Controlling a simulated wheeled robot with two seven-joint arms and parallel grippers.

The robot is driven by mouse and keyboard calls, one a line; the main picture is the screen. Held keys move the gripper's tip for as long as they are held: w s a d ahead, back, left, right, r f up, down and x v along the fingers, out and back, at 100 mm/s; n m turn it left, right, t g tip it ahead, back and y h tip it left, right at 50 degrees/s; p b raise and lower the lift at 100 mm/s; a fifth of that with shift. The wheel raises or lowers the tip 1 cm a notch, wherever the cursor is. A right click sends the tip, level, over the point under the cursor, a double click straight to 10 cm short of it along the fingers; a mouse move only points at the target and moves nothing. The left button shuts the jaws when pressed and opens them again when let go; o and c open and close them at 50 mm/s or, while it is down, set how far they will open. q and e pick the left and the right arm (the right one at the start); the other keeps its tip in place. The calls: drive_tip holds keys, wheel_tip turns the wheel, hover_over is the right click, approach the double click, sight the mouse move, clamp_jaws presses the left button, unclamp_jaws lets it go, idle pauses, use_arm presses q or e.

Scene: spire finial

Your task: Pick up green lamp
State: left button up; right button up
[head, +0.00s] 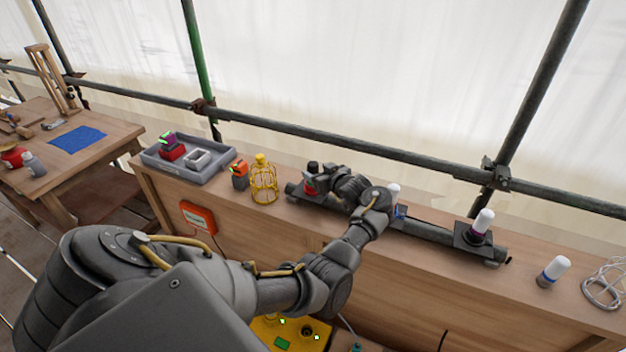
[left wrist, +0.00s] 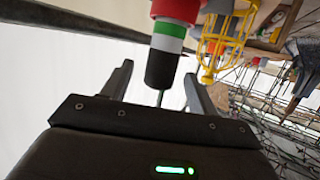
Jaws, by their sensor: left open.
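A lamp with a black end, a green band (left wrist: 167,44), a white band and a red part shows large in the left wrist view. Its black end reaches between the fingertips of my left gripper (left wrist: 158,82), which is open with space on both sides. In the head view this lamp (head: 312,168) stands at the left end of a dark bar on the bench. My left gripper (head: 328,182) is just right of it there, partly hidden by my own wrist. I cannot tell whether a finger touches it. My right gripper is not in view.
The dark bar (head: 430,232) also carries a white-topped lamp with a purple band (head: 483,222) and one with blue (head: 393,192). A yellow cage (head: 264,182) stands close left of the gripper. A grey tray (head: 160,160) and a loose white-topped lamp (head: 553,270) are farther off.

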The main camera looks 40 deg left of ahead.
use_arm(q)
drive_tip(key=p+x, duration=0.1)
drive_tip(key=x, duration=0.3)
drive_tip(key=shift+a+f, duration=0.15)
drive_tip(key=shift+a, duration=0.15)
drive_tip(key=shift+w+a+f, duration=0.1)
drive_tip(key=shift+a+f, duration=0.1)
drive_tip(key=shift+d+r, duration=0.1)
drive_tip(key=shift+c, duration=0.5)
drive_tip(key=c, duration=0.9)
drive_tip(key=shift+c, duration=0.5)
